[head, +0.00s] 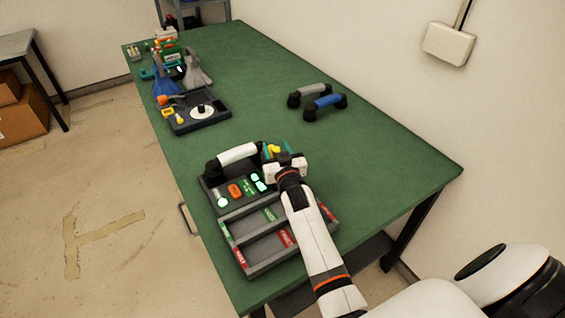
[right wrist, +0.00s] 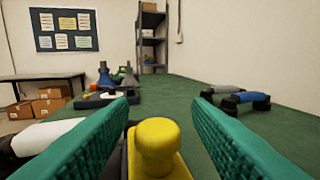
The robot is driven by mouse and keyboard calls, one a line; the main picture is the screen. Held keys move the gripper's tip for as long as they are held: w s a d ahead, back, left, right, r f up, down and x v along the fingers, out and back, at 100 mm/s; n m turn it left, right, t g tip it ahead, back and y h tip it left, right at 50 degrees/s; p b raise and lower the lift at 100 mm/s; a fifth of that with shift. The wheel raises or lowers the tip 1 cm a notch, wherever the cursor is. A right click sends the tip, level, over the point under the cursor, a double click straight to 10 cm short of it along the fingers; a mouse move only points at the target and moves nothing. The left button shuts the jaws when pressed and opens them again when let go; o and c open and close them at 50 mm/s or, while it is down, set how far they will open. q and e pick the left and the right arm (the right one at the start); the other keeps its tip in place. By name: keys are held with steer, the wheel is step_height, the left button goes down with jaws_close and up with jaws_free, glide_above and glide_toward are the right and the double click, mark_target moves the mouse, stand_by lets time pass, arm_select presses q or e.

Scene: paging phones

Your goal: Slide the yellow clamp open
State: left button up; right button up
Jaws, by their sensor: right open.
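The yellow clamp (head: 274,149) sits at the right end of the dark phone station (head: 211,186), next to the white handset. In the right wrist view the clamp's rounded knob (right wrist: 158,146) stands between the two green fingers at the bottom. My right gripper (head: 276,147) is open, its fingers on either side of the knob with a gap on each side. Part of the clamp is hidden by the gripper in the head view. My left gripper is not in view.
The white handset (head: 238,153) lies left of the clamp. A tray with sections (head: 262,268) is in front. Grey (head: 312,90) and blue (head: 325,102) handsets stand farther back. A dark tray with a white disc (head: 222,121) lies at the far left. The green table is clear between.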

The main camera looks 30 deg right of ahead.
steer(key=b+v, duration=0.1)
steer(key=v, duration=0.9)
steer(key=shift+s, duration=0.3)
